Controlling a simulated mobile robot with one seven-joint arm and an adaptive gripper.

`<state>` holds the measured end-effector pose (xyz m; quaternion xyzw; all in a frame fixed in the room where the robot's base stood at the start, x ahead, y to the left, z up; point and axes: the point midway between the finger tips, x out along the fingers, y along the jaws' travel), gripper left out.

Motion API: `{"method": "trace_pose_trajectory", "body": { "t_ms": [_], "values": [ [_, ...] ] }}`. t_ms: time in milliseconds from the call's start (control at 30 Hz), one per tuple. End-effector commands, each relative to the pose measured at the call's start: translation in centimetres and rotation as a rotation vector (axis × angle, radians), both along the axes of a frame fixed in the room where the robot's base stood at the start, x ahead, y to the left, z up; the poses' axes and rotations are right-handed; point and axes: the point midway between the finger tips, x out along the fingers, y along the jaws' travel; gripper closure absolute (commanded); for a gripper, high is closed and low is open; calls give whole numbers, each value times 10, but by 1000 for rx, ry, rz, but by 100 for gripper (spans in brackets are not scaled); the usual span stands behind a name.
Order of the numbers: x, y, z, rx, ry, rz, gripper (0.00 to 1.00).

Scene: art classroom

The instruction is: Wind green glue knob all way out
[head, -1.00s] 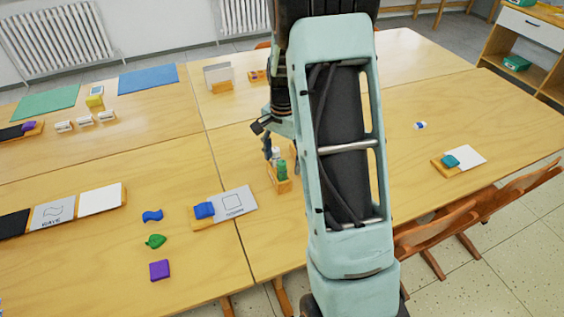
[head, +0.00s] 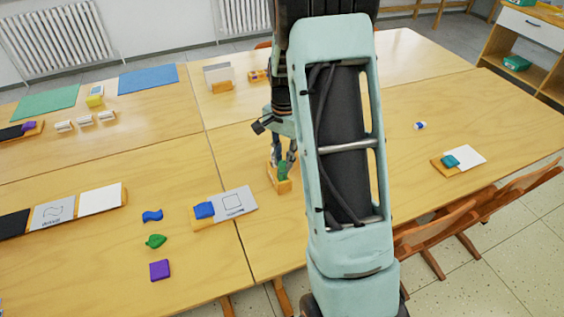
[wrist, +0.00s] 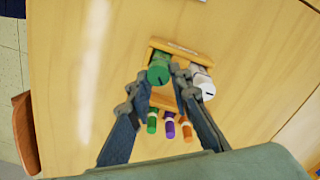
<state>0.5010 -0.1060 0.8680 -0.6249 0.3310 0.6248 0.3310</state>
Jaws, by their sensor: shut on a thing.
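The green glue stick (wrist: 159,72) stands in a small wooden holder (wrist: 178,47), its round green end facing my wrist camera. It also shows in the head view (head: 283,171) in the holder near the table seam. My gripper (wrist: 161,75) has its two fingers on either side of the green end, shut on it. In the head view my gripper (head: 282,158) reaches down to the holder from above. A white glue stick (wrist: 203,84) stands beside the green one, just outside the right finger. The lower body of the green glue is hidden.
Green, purple (wrist: 170,128) and orange capped sticks lie between my fingers in the wrist view, near another wooden piece. A card with a blue block (head: 204,210) lies left of the holder. The table right of my arm is mostly clear.

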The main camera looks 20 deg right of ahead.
Motion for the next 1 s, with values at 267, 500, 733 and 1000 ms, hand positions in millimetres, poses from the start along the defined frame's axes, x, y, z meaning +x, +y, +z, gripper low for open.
{"method": "trace_pose_trajectory", "body": {
  "t_ms": [267, 500, 733, 1000],
  "values": [
    [0, 0, 0, 0, 0, 0, 91],
    [0, 1, 2, -1, 1, -151, 91],
    [0, 0, 1, -1, 1, -357, 91],
    [0, 0, 2, 0, -1, -543, 91]
  ]
}}
